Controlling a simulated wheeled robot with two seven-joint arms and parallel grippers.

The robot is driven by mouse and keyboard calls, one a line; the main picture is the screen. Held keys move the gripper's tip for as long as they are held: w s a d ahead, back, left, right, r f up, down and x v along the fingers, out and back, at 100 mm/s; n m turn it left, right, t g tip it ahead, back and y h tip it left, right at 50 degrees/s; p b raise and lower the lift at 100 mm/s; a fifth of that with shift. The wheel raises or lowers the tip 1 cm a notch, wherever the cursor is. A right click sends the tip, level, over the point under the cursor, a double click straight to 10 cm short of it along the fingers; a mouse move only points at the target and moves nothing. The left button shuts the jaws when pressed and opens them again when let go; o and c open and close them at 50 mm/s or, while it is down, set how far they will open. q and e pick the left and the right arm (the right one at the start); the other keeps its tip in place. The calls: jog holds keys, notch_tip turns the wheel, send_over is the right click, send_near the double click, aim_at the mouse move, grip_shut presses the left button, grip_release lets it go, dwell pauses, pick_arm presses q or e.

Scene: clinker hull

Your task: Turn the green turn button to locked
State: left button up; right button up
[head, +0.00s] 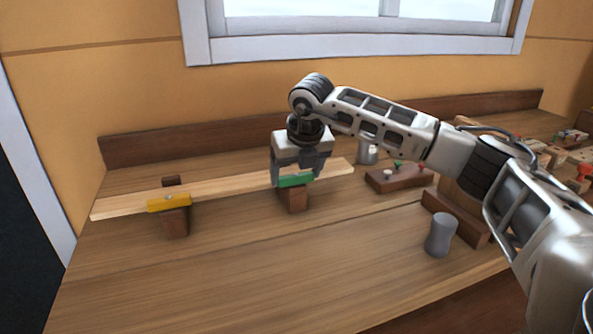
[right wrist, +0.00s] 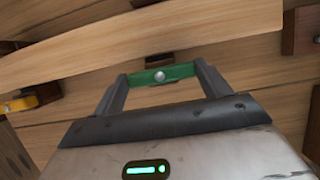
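The green turn button (head: 296,181) sits on top of a brown block (head: 294,200) at the front edge of a long light plank (head: 235,184). It lies lengthwise along the plank. In the right wrist view the button (right wrist: 160,75) has a pale round pivot at its middle. My right gripper (head: 297,178) points down over it. Its fingers (right wrist: 161,74) stand wide apart, one at each end of the button, and I see no gap at either end. My left gripper is not in view.
A yellow turn button (head: 169,202) on another block lies along the plank to the left. A grey cylinder (head: 440,235) stands at the right, near a brown board with pegs (head: 400,179). The front left bench top is clear.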

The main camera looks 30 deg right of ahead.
dwell(0.3)
jog(key=shift+d+n+y, duration=0.1)
jog(key=shift+n+y, duration=0.3)
jog(key=shift+n, duration=0.7)
jog(key=n+y, duration=0.1)
jog(key=n, duration=0.1)
jog(key=shift+d+r+n+p, duration=0.1)
jog(key=shift+n+p, duration=0.2)
jog(key=n+y+p, duration=0.1)
jog(key=n, duration=0.2)
jog(key=shift+n, duration=0.3)
jog(key=shift+w+d+r+n+g+y+p, duration=0.1)
jog(key=shift+n+g+y+p, duration=0.2)
jog(key=shift+n+y+p, duration=0.45)
jog(key=n+g+p, duration=0.1)
jog(key=n, duration=0.3)
jog(key=shift+w+n+y, duration=0.1)
jog(key=shift+n+y, duration=0.25)
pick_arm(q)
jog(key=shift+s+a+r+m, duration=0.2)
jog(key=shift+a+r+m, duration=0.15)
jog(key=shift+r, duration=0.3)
pick_arm(e)
jog(key=shift+w+n+g, duration=0.1)
jog(key=shift+n+g, duration=0.6)
jog(key=shift+n, duration=0.9)
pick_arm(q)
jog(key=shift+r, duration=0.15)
